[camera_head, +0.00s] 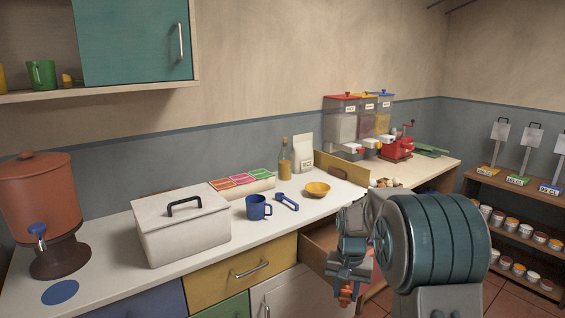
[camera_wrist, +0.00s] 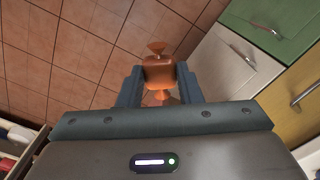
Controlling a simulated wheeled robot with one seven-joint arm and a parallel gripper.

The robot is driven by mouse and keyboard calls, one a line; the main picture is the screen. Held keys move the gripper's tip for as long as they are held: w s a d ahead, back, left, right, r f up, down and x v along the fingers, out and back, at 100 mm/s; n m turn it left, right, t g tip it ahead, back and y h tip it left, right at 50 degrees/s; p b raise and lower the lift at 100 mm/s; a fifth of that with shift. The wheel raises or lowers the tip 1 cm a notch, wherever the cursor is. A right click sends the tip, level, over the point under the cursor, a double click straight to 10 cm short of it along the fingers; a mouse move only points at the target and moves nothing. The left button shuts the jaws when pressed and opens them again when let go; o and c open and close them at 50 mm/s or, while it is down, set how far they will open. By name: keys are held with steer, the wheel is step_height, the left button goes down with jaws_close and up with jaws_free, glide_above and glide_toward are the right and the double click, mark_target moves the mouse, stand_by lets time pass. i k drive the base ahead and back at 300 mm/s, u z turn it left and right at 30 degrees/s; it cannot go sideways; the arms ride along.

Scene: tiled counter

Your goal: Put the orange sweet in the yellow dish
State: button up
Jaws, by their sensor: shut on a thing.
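The orange sweet (camera_wrist: 159,72) has a rounded body with twisted wrapper ends. In the wrist view it sits between the two fingers of my gripper (camera_wrist: 160,86), which is shut on it. In the head view my gripper (camera_head: 347,284) hangs low in front of the counter, with part of the orange sweet (camera_head: 345,298) showing below it. The yellow dish (camera_head: 317,189) is a small bowl on the white counter, behind and above my gripper in the picture. The dish looks empty, but its inside is seen at a shallow angle.
A white lidded box (camera_head: 183,225) stands farther left. An open drawer (camera_head: 318,252) juts out beside my gripper. A bottle (camera_head: 284,165) stands behind the dish.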

mark_target(318, 191)
steer(key=u, duration=0.05)
steer(key=i, duration=0.9)
